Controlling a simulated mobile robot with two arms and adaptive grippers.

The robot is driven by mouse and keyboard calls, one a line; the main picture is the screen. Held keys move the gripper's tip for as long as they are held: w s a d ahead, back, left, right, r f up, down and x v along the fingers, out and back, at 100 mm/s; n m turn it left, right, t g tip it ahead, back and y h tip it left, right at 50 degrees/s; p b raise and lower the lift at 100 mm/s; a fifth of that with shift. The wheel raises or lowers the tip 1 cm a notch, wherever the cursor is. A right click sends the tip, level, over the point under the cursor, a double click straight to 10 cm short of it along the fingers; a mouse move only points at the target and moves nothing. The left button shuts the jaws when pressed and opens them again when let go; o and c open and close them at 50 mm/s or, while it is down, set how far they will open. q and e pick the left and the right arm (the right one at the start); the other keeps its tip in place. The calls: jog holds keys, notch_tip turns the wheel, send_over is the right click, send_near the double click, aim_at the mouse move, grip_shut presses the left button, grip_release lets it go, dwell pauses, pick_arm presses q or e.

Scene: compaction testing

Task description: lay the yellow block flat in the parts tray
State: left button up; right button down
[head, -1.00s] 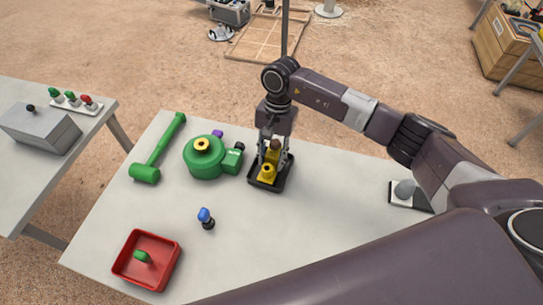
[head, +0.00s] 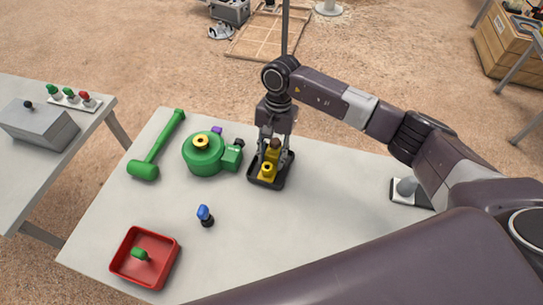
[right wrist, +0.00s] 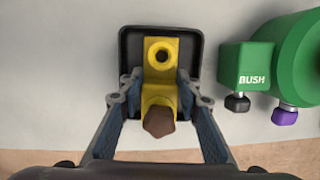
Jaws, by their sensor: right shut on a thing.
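The yellow block (head: 268,169) is a stepped piece with a round hole in one part and a brown knob on the other. It is at the black tray (head: 284,182) near the far middle of the table; whether it rests on the tray floor is hard to tell. In the right wrist view, the yellow block (right wrist: 160,72) shows over the black tray (right wrist: 197,45). My right gripper (head: 272,157) points down and is shut on the knobbed part, its fingers on both sides in the right wrist view (right wrist: 158,100). My left gripper is out of view.
Left of the black tray stands a round green housing (head: 203,160) with a side box, then a green mallet (head: 155,148). A blue-topped piece (head: 204,214) stands nearer. A red tray (head: 120,268) holds a green piece. The table's middle front is clear.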

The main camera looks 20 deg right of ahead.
jog(key=shift+f, duration=0.15)
jog(key=c, duration=1.3)
grip_release()
jog(key=v, duration=1.2)
jog(key=shift+s, duration=0.1)
